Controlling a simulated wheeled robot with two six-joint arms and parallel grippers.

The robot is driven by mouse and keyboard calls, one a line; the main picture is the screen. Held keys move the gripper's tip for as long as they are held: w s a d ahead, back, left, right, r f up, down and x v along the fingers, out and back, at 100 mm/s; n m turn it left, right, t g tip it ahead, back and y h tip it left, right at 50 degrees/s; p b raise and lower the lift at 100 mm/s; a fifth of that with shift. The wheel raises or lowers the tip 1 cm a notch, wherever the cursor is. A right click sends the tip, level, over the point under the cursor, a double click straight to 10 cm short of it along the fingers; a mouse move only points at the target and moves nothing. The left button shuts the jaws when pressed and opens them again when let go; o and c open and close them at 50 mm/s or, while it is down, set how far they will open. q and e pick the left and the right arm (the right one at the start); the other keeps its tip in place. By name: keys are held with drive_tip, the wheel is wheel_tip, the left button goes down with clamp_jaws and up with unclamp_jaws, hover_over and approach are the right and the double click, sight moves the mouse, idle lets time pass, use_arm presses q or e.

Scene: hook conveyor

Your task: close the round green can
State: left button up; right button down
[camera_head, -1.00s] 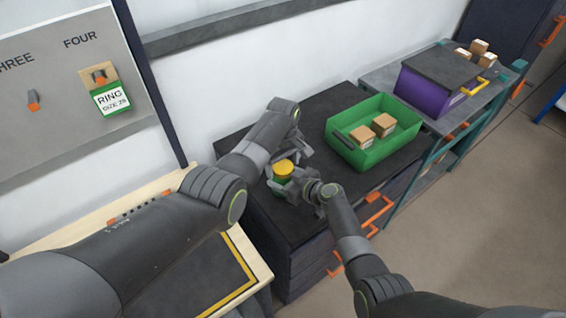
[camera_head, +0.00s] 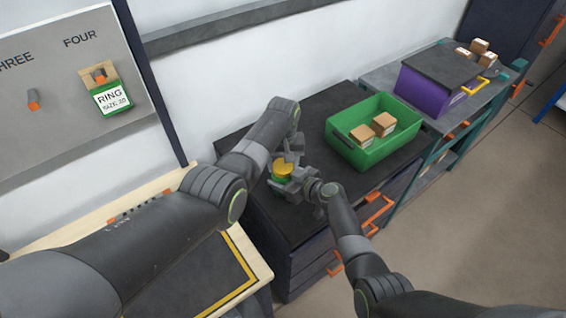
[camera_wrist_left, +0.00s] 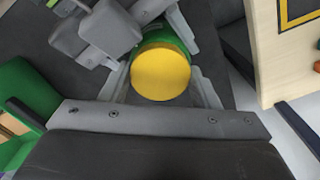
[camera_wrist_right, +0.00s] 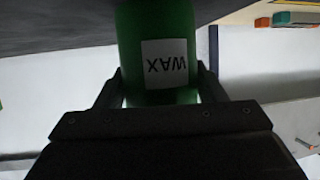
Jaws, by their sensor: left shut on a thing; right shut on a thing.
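The round green can (camera_head: 280,180) stands on the dark cabinet top, with a yellow lid (camera_head: 283,166) on its upper end. The lid also shows from above in the left wrist view (camera_wrist_left: 161,74), with green just behind its edge. My left gripper (camera_wrist_left: 160,62) is shut on the yellow lid, its fingers on either side. My right gripper (camera_wrist_right: 160,85) is shut on the can's green body (camera_wrist_right: 135,50), from the side. A white label reading WAX (camera_wrist_right: 165,63) shows on the body. The lid's seam is too small to judge.
A green bin (camera_head: 352,157) with cartons stands right of the can on the same dark top (camera_head: 330,108). A purple box (camera_head: 420,95) with a dark lid stands farther right. The wall is behind, and a wood-edged bench (camera_head: 250,262) is at the left.

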use_arm(q)
drive_tip(key=o, duration=1.1)
drive_tip(key=shift+r, duration=0.15)
drive_tip(key=shift+r, duration=2.15)
drive_tip(key=shift+o, duration=0.2)
drive_tip(key=o, duration=0.4)
drive_tip(key=shift+o, duration=0.2)
